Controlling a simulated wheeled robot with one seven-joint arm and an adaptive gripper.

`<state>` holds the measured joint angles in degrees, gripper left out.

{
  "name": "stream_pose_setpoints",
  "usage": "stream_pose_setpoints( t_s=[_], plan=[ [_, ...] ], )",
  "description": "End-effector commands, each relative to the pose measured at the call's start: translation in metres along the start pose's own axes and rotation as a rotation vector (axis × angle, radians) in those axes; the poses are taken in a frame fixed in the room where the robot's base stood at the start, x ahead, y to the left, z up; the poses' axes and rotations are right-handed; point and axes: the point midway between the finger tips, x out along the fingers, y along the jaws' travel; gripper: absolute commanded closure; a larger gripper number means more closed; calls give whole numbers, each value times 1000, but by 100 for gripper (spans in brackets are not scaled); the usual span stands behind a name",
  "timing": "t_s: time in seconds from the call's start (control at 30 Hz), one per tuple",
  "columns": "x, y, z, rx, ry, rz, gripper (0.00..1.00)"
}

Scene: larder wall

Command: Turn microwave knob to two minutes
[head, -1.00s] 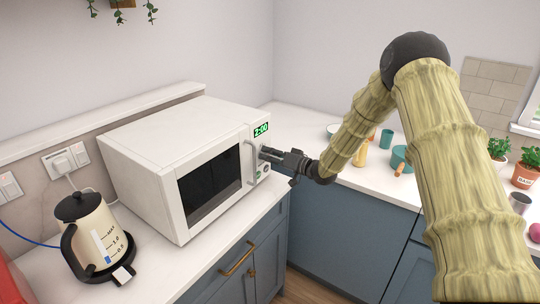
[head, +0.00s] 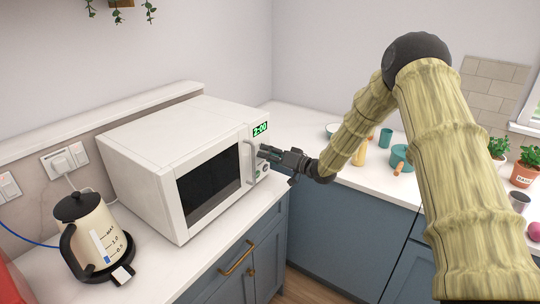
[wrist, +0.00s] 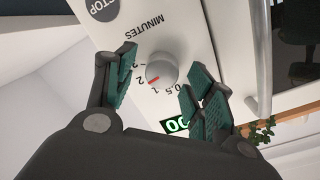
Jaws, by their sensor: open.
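The white microwave (head: 165,150) stands on the counter with its door shut. Its green display (head: 261,129) reads 2:00. In the wrist view the round grey knob (wrist: 161,70) shows between the fingers, with its red pointer toward the "2" mark of the MINUTES scale. My gripper (head: 264,153) is at the microwave's control panel and hides the knob in the head view. In the wrist view my gripper (wrist: 162,76) is open, with green pads on either side of the knob and gaps between pads and knob. It holds nothing.
The vertical door handle (head: 248,162) is just left of my gripper. A STOP button (wrist: 102,6) sits on the panel beyond the knob. A cream kettle (head: 91,235) stands left of the microwave. A teal pot (head: 401,156) and potted plants are on the right counter.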

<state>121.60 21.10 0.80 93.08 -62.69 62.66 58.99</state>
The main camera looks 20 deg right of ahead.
Motion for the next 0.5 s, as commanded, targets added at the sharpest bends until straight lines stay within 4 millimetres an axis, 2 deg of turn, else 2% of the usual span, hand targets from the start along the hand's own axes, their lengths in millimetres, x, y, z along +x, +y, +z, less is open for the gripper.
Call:
stream_pose_setpoints(
  t_s=[0.13, 0.27, 0.5],
  plan=[
    [-2, 0, 0, 0, 0, 0, 46],
    [-13, 0, -1, 0, 1, 0, 46],
    [-54, 0, -1, 1, 1, 1, 46]
  ],
)
